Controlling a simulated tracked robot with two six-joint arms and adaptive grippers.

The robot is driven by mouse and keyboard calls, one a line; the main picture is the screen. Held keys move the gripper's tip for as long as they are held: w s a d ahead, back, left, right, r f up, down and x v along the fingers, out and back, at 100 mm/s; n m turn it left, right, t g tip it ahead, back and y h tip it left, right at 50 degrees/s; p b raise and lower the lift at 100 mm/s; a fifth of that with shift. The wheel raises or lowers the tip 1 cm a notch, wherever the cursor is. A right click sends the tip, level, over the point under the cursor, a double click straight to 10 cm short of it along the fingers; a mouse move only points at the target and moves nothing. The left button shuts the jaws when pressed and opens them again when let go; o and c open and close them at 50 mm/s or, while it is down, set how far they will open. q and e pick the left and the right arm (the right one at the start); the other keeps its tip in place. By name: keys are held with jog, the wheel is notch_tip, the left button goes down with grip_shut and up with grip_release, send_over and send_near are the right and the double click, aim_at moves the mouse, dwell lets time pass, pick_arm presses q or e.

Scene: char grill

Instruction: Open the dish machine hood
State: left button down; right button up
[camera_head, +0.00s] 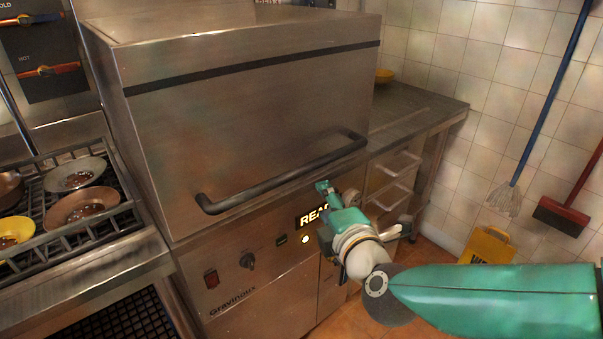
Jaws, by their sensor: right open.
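The dish machine hood (245,110) is a large steel box and sits down on the machine's front panel (270,262). Its dark bar handle (285,172) runs across the lower front and slopes up to the right. My right gripper (322,187) comes in from the right and is open. It is just below the right half of the handle, in front of the lit display, and appears apart from the bar. My arm hides part of the display (308,217). My left gripper is not in view.
A steel counter (420,112) with a yellow bowl (384,75) and drawers is at the right.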

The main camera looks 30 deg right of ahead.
aim_at(304, 174)
jog(key=p+x, duration=0.8)
jog(key=x, duration=0.8)
jog(key=shift+w+a+f, duration=0.1)
jog(key=shift+w+f, duration=0.05)
grip_shut()
